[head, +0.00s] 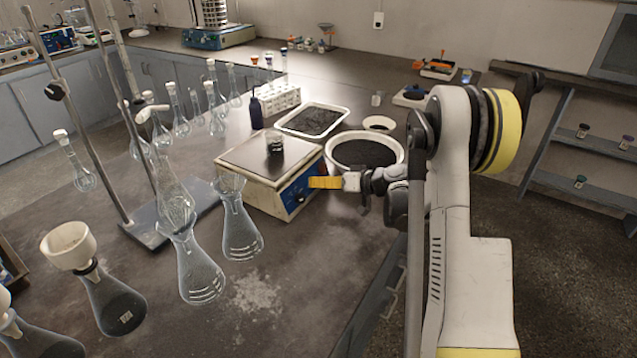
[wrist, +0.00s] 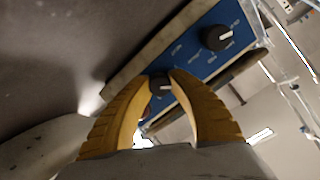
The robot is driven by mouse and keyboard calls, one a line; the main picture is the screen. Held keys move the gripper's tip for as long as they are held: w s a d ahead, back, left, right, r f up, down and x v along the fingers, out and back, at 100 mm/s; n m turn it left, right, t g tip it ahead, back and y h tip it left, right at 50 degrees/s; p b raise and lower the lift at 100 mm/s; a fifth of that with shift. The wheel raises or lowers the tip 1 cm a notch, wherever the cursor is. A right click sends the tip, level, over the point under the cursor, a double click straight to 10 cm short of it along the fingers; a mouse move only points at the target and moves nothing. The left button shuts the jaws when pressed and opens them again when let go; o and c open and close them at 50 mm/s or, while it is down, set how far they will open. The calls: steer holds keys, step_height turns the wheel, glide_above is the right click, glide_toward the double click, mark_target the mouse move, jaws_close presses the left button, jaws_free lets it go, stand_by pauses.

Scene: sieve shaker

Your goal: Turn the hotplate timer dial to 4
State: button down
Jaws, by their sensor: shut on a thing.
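The hotplate (head: 262,168) stands on the bench with a small dark beaker (head: 275,142) on its top plate. Its blue front panel (head: 304,188) faces my arm and also shows in the wrist view (wrist: 190,50). My gripper (head: 318,182) is at this panel. In the wrist view its yellow fingers (wrist: 160,84) are closed on a black dial (wrist: 159,83), which is partly hidden between them. A second black dial (wrist: 215,38) with a white pointer line is free, farther along the panel. The panel's markings are too small to read.
A bowl of dark grains (head: 362,152) stands close to the right of the hotplate, near my gripper. A white tray (head: 312,120) lies behind it. Glass flasks (head: 240,228) and a stand's rods stand at the left.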

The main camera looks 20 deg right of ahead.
steer(key=m, duration=0.7)
steer(key=shift+m, duration=0.3)
steer(key=m, duration=0.6)
steer(key=shift+t+h, duration=0.3)
steer(key=m, duration=0.7)
steer(key=shift+m, duration=0.4)
steer(key=m, duration=0.6)
steer(key=shift+m, duration=0.7)
steer(key=c, duration=1.2)
jaws_free()
steer(key=shift+o, duration=0.2)
